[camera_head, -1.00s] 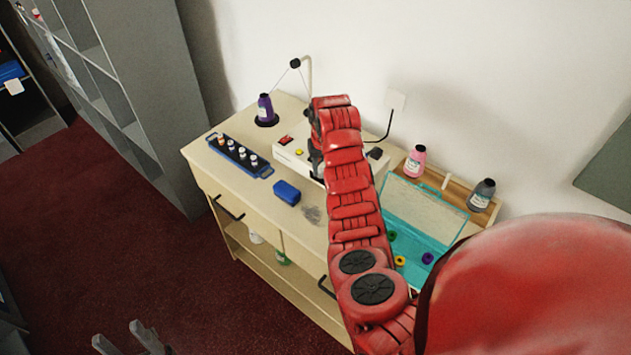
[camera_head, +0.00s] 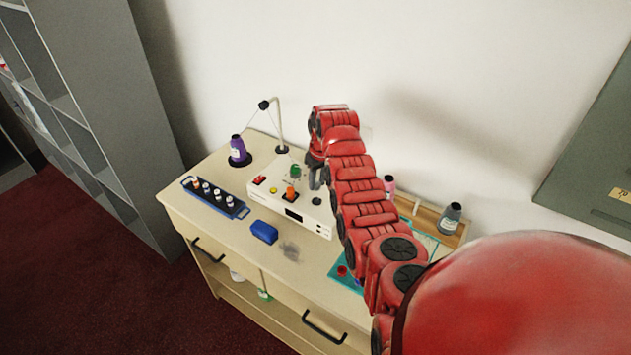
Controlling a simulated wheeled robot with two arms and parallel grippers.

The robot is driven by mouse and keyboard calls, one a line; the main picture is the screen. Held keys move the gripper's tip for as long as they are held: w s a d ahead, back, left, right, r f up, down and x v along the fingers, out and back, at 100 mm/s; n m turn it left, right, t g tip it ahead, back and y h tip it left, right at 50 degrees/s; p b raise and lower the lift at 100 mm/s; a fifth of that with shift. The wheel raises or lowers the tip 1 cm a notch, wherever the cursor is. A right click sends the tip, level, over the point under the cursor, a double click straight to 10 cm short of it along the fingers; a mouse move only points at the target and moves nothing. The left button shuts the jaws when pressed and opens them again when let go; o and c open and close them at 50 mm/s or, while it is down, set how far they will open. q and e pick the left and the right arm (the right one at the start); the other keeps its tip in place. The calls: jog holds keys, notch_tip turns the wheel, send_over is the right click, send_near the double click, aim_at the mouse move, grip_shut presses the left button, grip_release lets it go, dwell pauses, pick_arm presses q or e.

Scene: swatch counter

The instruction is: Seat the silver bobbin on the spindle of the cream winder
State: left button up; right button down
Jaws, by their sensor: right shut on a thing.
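The cream winder (camera_head: 318,222) is a low box on the wooden counter, with red and yellow buttons and a dark display. A small orange part (camera_head: 291,193) and a green part (camera_head: 295,170) stand on its top, left of my right gripper. My right gripper (camera_head: 315,184) is over the back of the winder, pointing down. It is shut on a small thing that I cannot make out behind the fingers. The silver bobbin does not show clearly anywhere. I cannot tell the spindle apart. My left gripper is out of view.
A purple thread cone (camera_head: 238,150) and thin guide post (camera_head: 281,128) stand at the back left. A blue rack (camera_head: 241,212) of small spools and a blue box (camera_head: 264,232) lie in front.

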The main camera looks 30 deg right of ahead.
aim_at(318, 189)
jog(key=shift+s+f, duration=0.1)
jog(key=shift+f, duration=1.5)
jog(key=shift+f+b, duration=0.9)
jog(key=shift+f, duration=0.25)
jog(key=c, duration=0.5)
grip_release()
jog(key=shift+r, duration=0.15)
